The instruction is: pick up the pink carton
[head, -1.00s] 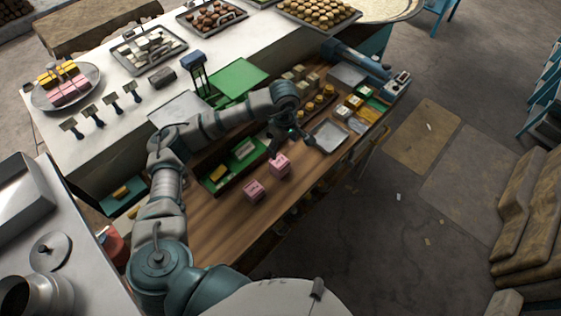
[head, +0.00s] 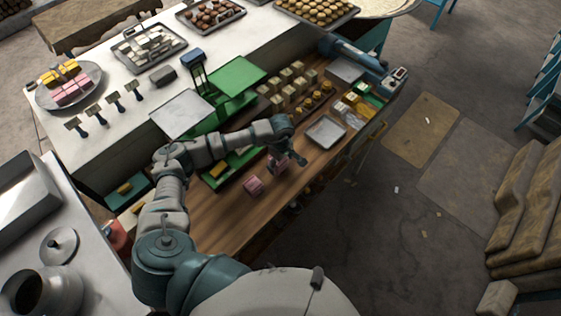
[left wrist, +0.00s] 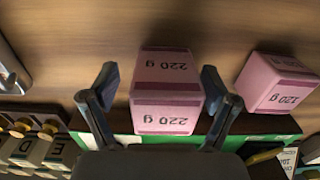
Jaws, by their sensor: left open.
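Two pink cartons stand on the wooden counter. One pink carton (head: 253,186) stands clear in the head view, and it shows at the right of the left wrist view (left wrist: 277,83). The other pink carton (head: 275,168) is partly hidden by my left gripper (head: 286,160) in the head view. In the left wrist view this carton (left wrist: 166,92) is marked "220 g" and lies between the spread fingers of my open left gripper (left wrist: 159,80). I cannot tell whether the fingers touch it. My right gripper is not in view.
A green scale (head: 237,82) and several small jars and boxes stand farther back. The counter's front edge is close to the cartons.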

